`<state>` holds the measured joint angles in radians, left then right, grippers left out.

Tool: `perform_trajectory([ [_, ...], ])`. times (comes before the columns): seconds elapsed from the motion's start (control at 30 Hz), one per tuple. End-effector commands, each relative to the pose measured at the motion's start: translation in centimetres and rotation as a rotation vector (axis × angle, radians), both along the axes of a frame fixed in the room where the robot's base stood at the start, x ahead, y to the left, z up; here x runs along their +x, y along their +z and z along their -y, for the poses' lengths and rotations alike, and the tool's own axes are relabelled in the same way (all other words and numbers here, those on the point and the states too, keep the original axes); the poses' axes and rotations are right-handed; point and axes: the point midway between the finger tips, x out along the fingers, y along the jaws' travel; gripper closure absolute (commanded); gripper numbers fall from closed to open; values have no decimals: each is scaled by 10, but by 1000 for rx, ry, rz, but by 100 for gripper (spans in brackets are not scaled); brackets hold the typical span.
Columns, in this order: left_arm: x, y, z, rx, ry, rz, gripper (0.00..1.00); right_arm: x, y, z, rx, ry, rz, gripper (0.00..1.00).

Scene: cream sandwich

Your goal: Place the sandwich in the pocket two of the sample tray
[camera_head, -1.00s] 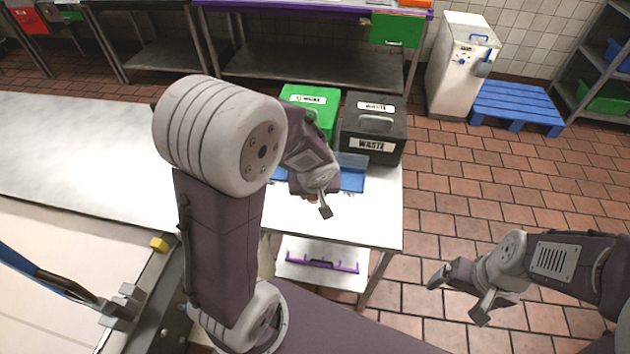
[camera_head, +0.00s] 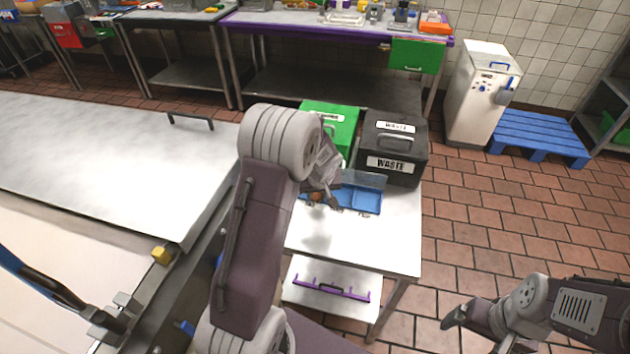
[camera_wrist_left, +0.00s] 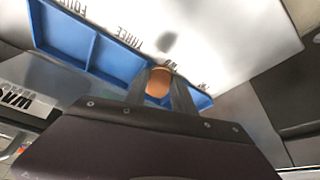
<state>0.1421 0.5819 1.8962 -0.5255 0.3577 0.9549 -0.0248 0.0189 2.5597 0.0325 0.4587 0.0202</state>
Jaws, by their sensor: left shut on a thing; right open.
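The sandwich is a small round orange-brown piece (camera_wrist_left: 159,82) between the fingers of my left gripper (camera_wrist_left: 158,92), which is shut on it. The sample tray (camera_wrist_left: 62,32) is blue with several pockets; the labels FOUR and THREE read clearly along its edge, and a partly hidden label is beside the sandwich. The sandwich overlaps the tray near that label; whether it touches the tray is unclear. In the head view my left gripper (camera_head: 328,198) is at the left part of the tray (camera_head: 366,201). My right gripper (camera_head: 476,332) is open and empty, over the floor at lower right.
A green waste bin (camera_head: 332,120) and a black waste bin (camera_head: 397,150) stand right behind the tray on the white table (camera_head: 390,240). A large metal surface (camera_head: 90,160) lies to the left. The table front is clear.

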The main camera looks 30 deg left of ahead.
Motion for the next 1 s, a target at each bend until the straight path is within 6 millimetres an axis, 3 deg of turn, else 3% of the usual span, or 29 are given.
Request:
perform_trajectory([
  [0.03,12,6,-10,0,4,-1,100,0,15,0,0,0,0,9],
  [0.23,41,1,-30,-1,2,0,100,0,23,0,0,0,0,9],
  [0.47,45,-3,-32,0,-1,-1,100,0,22,0,0,0,-1,9],
  [0.7,45,-37,-32,-1,-1,-2,100,0,21,0,0,0,-1,9],
  [1.0,45,-40,-32,-1,0,1,100,0,16,0,0,0,0,9],
])
